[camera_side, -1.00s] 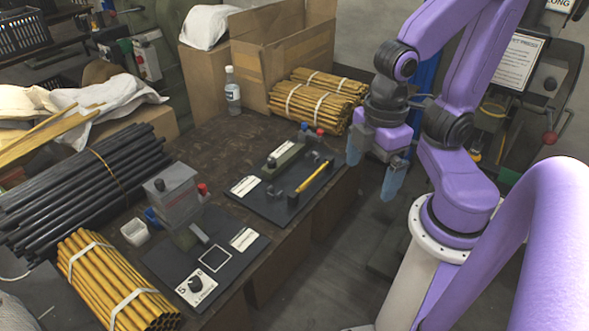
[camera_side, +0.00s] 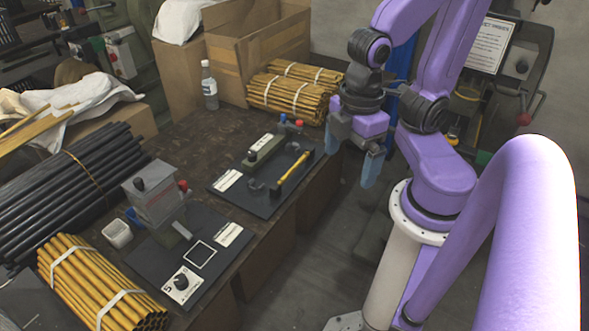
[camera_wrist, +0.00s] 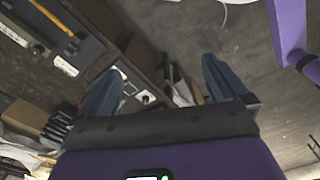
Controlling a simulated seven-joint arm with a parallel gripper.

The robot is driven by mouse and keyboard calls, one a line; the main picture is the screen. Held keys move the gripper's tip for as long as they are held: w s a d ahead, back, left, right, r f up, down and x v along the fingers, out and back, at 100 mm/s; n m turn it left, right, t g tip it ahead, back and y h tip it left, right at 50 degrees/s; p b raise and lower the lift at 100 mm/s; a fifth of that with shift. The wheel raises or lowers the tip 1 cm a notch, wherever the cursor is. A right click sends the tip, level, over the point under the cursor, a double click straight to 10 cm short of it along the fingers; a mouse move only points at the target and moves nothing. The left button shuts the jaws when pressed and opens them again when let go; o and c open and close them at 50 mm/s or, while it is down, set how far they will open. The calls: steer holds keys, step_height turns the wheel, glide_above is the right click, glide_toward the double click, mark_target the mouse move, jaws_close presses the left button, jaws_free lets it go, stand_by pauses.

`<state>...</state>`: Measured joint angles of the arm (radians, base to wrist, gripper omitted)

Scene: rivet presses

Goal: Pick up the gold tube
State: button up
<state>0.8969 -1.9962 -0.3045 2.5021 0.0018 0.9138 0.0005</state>
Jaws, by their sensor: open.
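The gold tube (camera_side: 295,168) is a short, slim yellow-gold rod lying along the right side of the farther black press plate (camera_side: 225,194), between small dark supports. It also shows at the top left of the wrist view (camera_wrist: 52,18). My gripper (camera_side: 352,150) hangs to the right of the tube, past the table edge, with its two blue-grey fingers spread and nothing between them. In the wrist view my gripper's fingers (camera_wrist: 162,65) stand wide apart, and the tube is well off to their left.
A nearer press (camera_side: 155,192) with a grey head stands at left. Bundles of yellow tubes (camera_side: 290,95) and black tubes (camera_side: 70,195) lie on the table. A water bottle (camera_side: 209,88) and open cardboard box (camera_side: 255,50) stand behind. Floor is open right of the table.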

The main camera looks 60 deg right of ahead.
steer(key=c, duration=1)
